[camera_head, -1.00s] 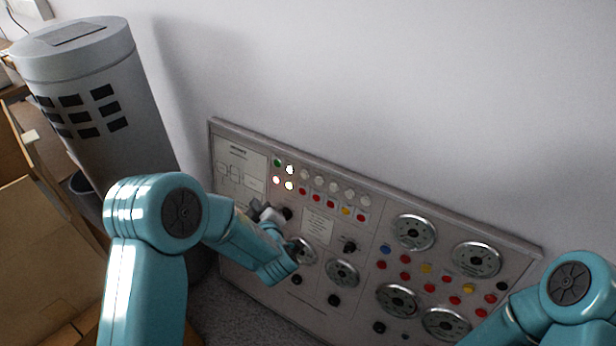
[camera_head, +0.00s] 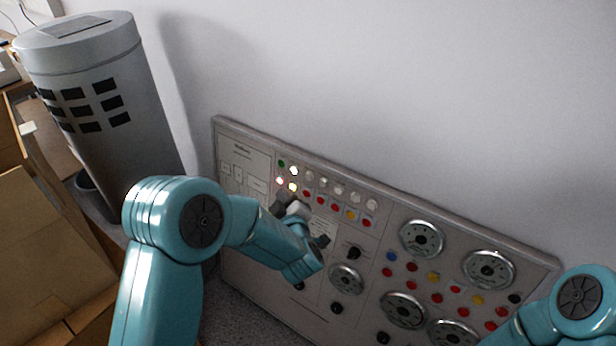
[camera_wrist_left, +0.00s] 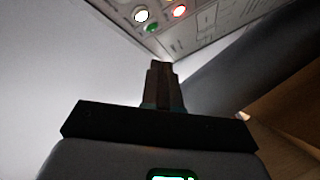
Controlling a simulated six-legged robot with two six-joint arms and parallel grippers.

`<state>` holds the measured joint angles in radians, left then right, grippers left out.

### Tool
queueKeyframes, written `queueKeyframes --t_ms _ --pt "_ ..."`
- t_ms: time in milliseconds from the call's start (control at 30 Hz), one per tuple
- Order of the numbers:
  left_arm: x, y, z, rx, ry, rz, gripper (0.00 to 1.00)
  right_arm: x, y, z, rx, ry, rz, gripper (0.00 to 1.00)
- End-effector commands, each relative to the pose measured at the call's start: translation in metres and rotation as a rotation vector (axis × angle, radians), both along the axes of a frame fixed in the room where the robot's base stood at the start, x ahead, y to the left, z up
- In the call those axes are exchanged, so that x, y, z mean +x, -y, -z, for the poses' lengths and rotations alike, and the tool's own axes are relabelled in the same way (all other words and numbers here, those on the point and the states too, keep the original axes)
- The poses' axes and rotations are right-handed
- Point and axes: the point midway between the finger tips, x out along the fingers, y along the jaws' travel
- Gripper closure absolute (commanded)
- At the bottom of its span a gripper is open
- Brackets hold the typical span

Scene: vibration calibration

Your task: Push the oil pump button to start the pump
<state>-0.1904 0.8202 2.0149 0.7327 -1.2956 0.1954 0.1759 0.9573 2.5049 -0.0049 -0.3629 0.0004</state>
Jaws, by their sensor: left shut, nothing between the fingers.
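The grey control panel (camera_head: 262,236) stands on the floor against the wall. At its upper left are a green button (camera_head: 281,163), two bright white-lit buttons (camera_head: 293,170) and a red-lit button (camera_head: 279,181). The labels are too small to read, so I cannot tell which button is the oil pump's. My left gripper (camera_head: 291,207) is just below these buttons, in front of the panel. In the left wrist view its closed, empty fingers (camera_wrist_left: 159,66) point toward a green button (camera_wrist_left: 152,28), a white-lit button (camera_wrist_left: 141,14) and a red-lit button (camera_wrist_left: 180,11), apparently apart from them. My right gripper is outside the frame.
More red, yellow and white buttons, black knobs and round dials (camera_head: 421,238) fill the panel to the right. A tall grey cylinder (camera_head: 100,90) stands left of the panel. Cardboard boxes (camera_head: 45,260) lie at the far left. The wall above the panel is clear.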

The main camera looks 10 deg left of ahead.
Motion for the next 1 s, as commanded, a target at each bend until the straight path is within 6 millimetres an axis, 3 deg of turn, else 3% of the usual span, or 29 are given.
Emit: queueKeyframes --t_ms 500,1000 --pt "0.063 0.024 0.015 0.0 0.001 0.001 1.0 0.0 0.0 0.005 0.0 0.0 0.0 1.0" --pt "0.071 0.027 0.015 0.0 -0.001 0.001 1.0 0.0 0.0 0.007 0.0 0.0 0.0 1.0"
